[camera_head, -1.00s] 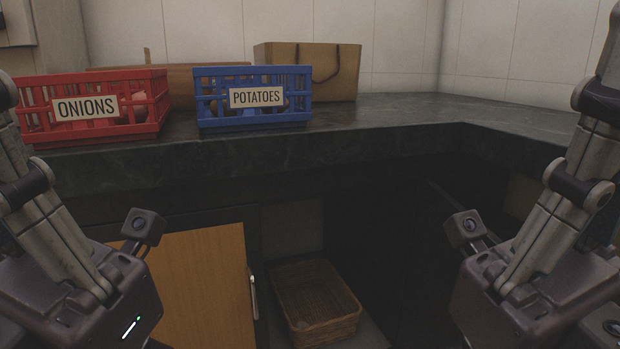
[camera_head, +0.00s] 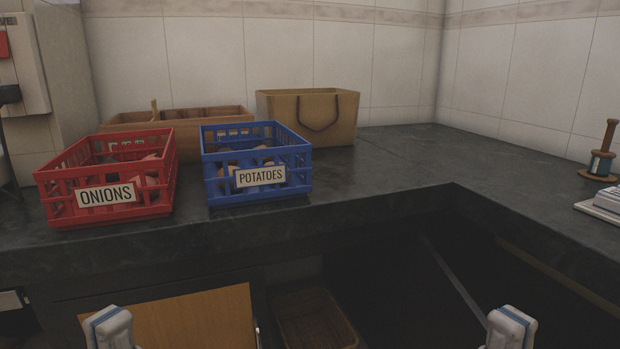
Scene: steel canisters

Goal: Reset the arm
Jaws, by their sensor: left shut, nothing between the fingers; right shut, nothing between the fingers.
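My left gripper (camera_head: 110,328) shows at the bottom edge, left of centre, as a pale tip with a blue band. My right gripper (camera_head: 510,328) shows as a matching tip at the bottom edge, right of centre. Both are shut and empty. Only their upper ends are in view; the rest of both arms is below the picture. The left one is in front of an orange-brown cabinet door, and the right one is in front of the dark space under the counter. Neither holds anything.
A red ONIONS crate (camera_head: 67,203) and blue POTATOES crate (camera_head: 222,190) stand on the dark counter (camera_head: 390,180). Behind are a wooden box (camera_head: 205,122) and brown bag (camera_head: 340,115). A wicker basket (camera_head: 312,318) sits below. A spool (camera_head: 601,163) stands far right.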

